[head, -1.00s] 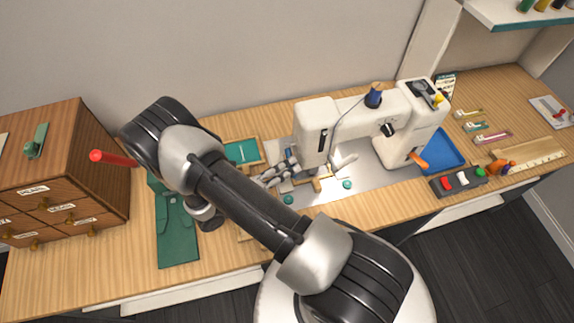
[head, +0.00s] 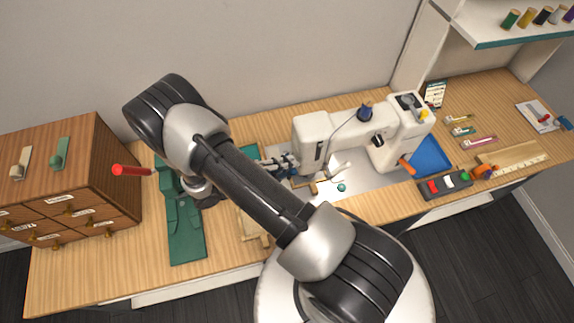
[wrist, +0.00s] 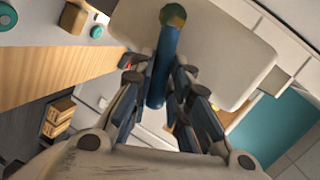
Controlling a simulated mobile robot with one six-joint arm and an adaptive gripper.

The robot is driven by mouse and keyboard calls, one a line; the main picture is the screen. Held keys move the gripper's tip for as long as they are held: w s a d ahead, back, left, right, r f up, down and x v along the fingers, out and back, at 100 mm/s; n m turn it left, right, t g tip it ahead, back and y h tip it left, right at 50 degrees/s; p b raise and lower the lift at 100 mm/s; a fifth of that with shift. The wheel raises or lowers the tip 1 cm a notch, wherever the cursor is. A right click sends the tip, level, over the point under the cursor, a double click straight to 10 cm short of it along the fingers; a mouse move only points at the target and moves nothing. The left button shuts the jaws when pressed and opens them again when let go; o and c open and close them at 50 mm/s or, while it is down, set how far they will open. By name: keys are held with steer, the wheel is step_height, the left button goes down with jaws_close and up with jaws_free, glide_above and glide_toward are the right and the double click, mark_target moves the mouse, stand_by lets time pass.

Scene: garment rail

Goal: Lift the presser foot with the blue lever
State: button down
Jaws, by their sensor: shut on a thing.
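The white sewing machine (head: 312,128) stands on a pale grey mat on the bench, with a blue thread spool on top. In the wrist view the blue lever (wrist: 163,55) is a rod with a greenish-gold tip, in front of the machine's white body. My gripper (wrist: 160,80) is shut on the blue lever, one finger on each side. In the head view my gripper (head: 284,165) is at the left side of the machine's head, and the lever cannot be made out there. I cannot make out the presser foot in either view.
A blue tray (head: 431,157), a dark box with coloured buttons (head: 444,185) and a ruler (head: 523,161) are to the right. A teal button (head: 341,188) lies before the machine.

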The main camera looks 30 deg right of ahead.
steer(key=shift+w+r+n+y+p, duration=0.1)
steer(key=shift+r+n+y+p, duration=0.2)
steer(key=shift+r+n+p, duration=0.15)
steer(key=shift+d, duration=0.1)
steer(key=c, duration=1.5)
jaws_free()
steer(key=shift+c, duration=0.2)
steer(key=v, duration=1.2)
steer(key=shift+w, duration=0.2)
